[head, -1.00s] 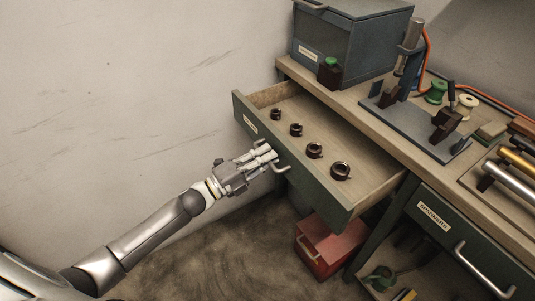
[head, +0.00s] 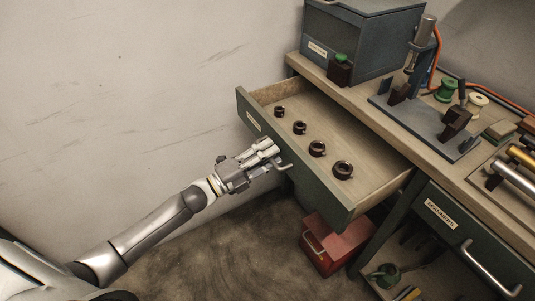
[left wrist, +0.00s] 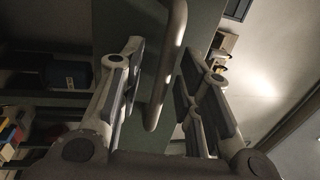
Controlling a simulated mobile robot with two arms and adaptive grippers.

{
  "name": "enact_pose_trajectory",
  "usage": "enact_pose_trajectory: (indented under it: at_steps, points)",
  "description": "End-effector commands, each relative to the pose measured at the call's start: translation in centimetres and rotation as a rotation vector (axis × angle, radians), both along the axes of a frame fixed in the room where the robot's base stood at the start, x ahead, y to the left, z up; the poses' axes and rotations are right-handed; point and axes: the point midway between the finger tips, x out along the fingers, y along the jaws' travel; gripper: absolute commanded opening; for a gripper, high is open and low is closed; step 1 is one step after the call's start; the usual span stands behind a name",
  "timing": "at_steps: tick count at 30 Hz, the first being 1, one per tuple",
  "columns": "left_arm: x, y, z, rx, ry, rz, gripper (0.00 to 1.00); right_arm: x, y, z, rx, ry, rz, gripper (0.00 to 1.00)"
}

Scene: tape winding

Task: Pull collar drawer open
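The collar drawer (head: 300,171) stands well out from the bench, with a dark green front and a pale wooden inside. Several dark ring collars (head: 317,149) lie in a row in it. My left gripper (head: 273,153) is at the drawer front, at its metal handle (head: 285,166). In the left wrist view the handle bar (left wrist: 170,70) runs between the two spread fingers of my left gripper (left wrist: 160,95), with gaps visible on both sides. The label on the drawer front is too small to read. My right gripper is not in view.
The wooden bench (head: 375,120) carries a grey cabinet (head: 360,45), a dark bottle with a green cap (head: 340,70), a fixture plate (head: 425,125) and spools. A red box (head: 335,245) is on the floor under the drawer. A second drawer (head: 470,245) is shut at right.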

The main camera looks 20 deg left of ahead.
Motion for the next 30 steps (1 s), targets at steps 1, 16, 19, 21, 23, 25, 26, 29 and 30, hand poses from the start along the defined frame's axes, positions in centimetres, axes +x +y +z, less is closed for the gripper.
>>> enact_pose_trajectory:
  at_steps: [1, 16, 19, 21, 23, 25, 26, 29, 30]
  points:
    - [0.0, 0.0, 0.0, -0.001, -0.001, 0.0, 0.32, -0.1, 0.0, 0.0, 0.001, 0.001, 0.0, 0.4]
    - [-4.5, 3.5, -1.2, 0.002, 0.004, 0.001, 0.32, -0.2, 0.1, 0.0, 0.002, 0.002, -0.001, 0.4]
    - [-6.0, 4.7, -1.5, 0.002, 0.004, 0.001, 0.32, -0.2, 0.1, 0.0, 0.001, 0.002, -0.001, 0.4]
    - [-7.0, 5.4, -1.8, 0.002, 0.004, 0.001, 0.32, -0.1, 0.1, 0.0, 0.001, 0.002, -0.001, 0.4]
    - [-7.7, 5.9, -1.9, 0.001, 0.003, 0.0, 0.32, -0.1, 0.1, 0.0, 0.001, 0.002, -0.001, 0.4]
    - [-8.3, 6.5, -2.0, 0.0, 0.002, 0.001, 0.32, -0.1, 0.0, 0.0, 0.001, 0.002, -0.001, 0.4]
    - [-8.6, 6.6, -2.1, -0.001, 0.002, 0.0, 0.32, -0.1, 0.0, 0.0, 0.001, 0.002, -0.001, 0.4]
    - [-9.1, 7.1, -2.2, 0.0, 0.002, 0.001, 0.32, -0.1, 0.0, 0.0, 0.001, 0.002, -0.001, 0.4]
    - [-9.2, 7.2, -2.2, 0.0, 0.0, 0.001, 0.32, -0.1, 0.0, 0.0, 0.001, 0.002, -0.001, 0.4]
